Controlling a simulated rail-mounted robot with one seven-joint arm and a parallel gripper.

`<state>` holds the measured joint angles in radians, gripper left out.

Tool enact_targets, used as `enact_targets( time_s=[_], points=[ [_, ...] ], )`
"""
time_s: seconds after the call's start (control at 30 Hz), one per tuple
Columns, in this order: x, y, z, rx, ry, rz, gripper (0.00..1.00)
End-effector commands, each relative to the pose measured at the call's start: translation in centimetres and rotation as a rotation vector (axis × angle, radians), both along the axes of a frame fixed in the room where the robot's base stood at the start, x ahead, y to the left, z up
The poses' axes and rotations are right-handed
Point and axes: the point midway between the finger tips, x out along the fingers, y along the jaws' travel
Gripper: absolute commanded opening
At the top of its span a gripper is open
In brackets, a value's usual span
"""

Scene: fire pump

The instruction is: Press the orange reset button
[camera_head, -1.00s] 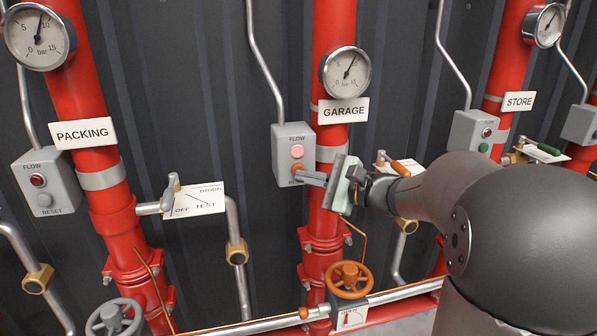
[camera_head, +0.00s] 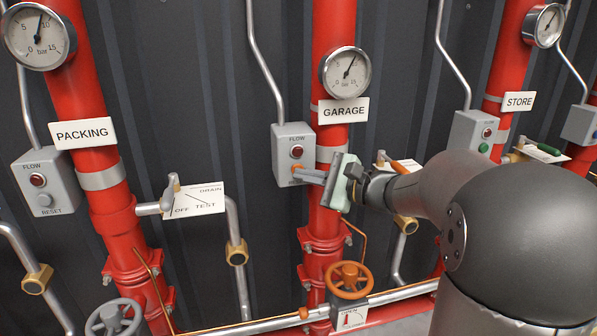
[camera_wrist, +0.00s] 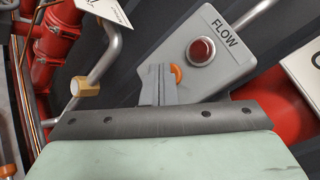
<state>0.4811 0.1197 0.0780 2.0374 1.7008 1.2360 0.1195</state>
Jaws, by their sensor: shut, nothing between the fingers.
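The orange reset button (camera_head: 297,168) is on the lower part of the grey GARAGE box (camera_head: 281,152), under a dark red FLOW lamp (camera_head: 297,152). My gripper (camera_head: 299,174) is shut and empty, its fingertips at the button and partly covering it and the RESET label. In the wrist view, the orange button (camera_wrist: 176,74) shows as a part-hidden edge just right of the closed fingertips (camera_wrist: 159,82). The FLOW lamp (camera_wrist: 201,51) is unlit there too. I cannot tell whether the fingertips touch the button.
A red pipe (camera_head: 327,210) with a gauge (camera_head: 346,72) runs beside the box. An orange handwheel (camera_head: 349,280) is below my gripper, and an orange-handled lever (camera_head: 399,166) is behind my arm. Similar PACKING (camera_head: 45,182) and STORE (camera_head: 474,135) boxes stand either side.

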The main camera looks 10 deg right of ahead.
Motion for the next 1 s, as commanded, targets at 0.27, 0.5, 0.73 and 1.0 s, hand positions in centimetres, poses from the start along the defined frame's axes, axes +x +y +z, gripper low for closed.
enact_targets(
  time_s=[0.27,0.5,0.73,1.0],
  points=[
    [-0.5,0.0,0.0,-0.001,-0.001,-0.001,0.0],
    [-1.7,0.0,-0.1,-0.001,-0.001,-0.001,0.0],
    [-1.8,0.0,0.0,0.0,0.0,0.0,0.0],
    [-3.1,-0.1,-0.1,-0.001,-0.002,-0.001,0.0]
  ],
)
